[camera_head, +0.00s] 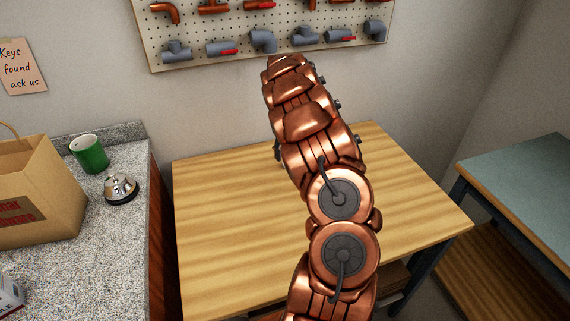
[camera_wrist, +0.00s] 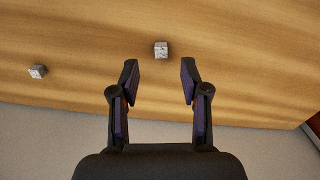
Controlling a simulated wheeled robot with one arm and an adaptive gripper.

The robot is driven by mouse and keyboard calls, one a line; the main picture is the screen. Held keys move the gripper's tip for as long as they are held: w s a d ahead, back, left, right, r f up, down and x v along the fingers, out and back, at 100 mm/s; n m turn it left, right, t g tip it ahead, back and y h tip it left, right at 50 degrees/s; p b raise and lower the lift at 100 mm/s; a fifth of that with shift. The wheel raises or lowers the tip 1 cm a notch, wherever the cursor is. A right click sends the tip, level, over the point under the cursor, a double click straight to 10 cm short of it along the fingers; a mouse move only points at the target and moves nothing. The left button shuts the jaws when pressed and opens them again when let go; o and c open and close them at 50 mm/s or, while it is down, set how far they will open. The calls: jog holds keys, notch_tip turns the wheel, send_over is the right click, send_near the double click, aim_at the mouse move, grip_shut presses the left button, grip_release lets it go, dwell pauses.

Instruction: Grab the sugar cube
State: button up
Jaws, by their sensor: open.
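In the wrist view two small whitish cubes rest on the wooden table. One cube (camera_wrist: 161,49) lies just beyond the gap between my fingertips, nearly centred, and seems to have dark specks. The other cube (camera_wrist: 37,71) lies well to the left, tilted in the picture, with a greyer side. They are too small to tell which is the sugar cube. My gripper (camera_wrist: 160,76) is open and empty, its two dark fingers apart and touching neither cube.
The wooden table (camera_head: 225,225) is bare where it shows. A granite counter (camera_head: 105,245) at the left holds a paper bag (camera_head: 45,195), a green mug (camera_head: 90,155) and a bell (camera_head: 121,190). A pegboard (camera_head: 155,45) hangs behind. A blue-grey bench (camera_head: 525,175) stands right.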

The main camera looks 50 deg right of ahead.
aim_at(284, 163)
jog(key=shift+w+f+p, duration=0.15)
jog(key=shift+f+p, duration=0.55)
jog(key=shift+f, duration=1.35)
jog(key=c, duration=0.8)
jog(key=shift+o, duration=0.2)
